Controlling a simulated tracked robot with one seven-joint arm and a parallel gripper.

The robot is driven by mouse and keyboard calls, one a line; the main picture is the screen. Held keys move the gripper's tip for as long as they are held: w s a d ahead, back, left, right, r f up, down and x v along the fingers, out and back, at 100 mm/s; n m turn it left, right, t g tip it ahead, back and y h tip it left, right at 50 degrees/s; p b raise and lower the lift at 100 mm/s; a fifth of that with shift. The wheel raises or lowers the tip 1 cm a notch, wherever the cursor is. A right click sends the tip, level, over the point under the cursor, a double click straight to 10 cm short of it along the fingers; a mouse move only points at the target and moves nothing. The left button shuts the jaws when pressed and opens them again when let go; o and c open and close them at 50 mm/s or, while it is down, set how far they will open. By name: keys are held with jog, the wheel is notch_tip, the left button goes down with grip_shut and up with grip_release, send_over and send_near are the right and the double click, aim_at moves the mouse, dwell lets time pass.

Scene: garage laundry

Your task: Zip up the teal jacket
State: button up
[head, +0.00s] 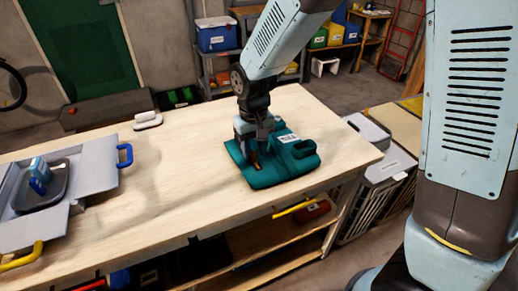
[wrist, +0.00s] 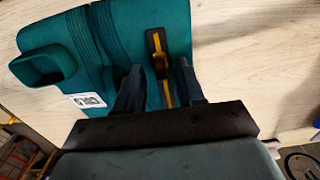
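The teal jacket (head: 272,172) lies flat on the pale wooden workbench, with a white label on it. In the wrist view the jacket (wrist: 65,45) fills the upper left, with a seam running down its middle. A black zip slider (wrist: 154,42) with a long yellow pull (wrist: 166,88) lies near the jacket's right side. My gripper (head: 252,153) is low over the jacket, pointing down. In the wrist view its two dark fingers (wrist: 158,72) are apart, on either side of the yellow pull, with gaps visible. Whether the fingertips touch the cloth cannot be told.
A grey open box (head: 92,172) with blue and yellow handles holds a dark tray at the bench's left. A white iron-like object (head: 147,121) stands at the back edge. The bench between box and jacket is clear. Grey crates (head: 375,175) stand beyond the right edge.

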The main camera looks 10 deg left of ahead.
jog(key=shift+f, duration=0.2)
grip_shut()
dwell(0.3)
dwell(1.1)
